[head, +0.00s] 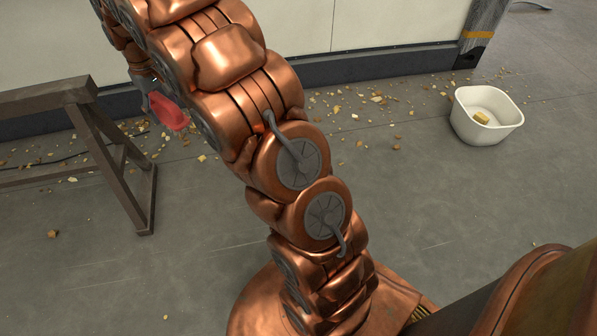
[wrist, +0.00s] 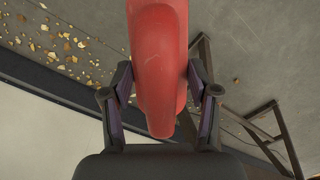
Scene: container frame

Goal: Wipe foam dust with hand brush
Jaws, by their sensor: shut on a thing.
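My gripper (wrist: 158,82) is shut on a red handle, which I take to be the hand brush (wrist: 158,40). In the wrist view the handle lies between the two fingers and runs out of the top of the picture. No bristles show. In the head view the red brush (head: 168,112) shows beside my arm at the upper left, with part of my gripper (head: 143,84) above it. Yellowish and brown foam bits (head: 376,98) lie scattered on the floor along the wall. They also show at the left of the wrist view (wrist: 68,46).
A wooden trestle (head: 98,150) stands at the left. A white tub (head: 487,122) with a yellow block (head: 481,117) inside stands on the floor at the right. A pale wall with a dark skirting (head: 375,62) bounds the back. The grey floor at the lower left is mostly clear.

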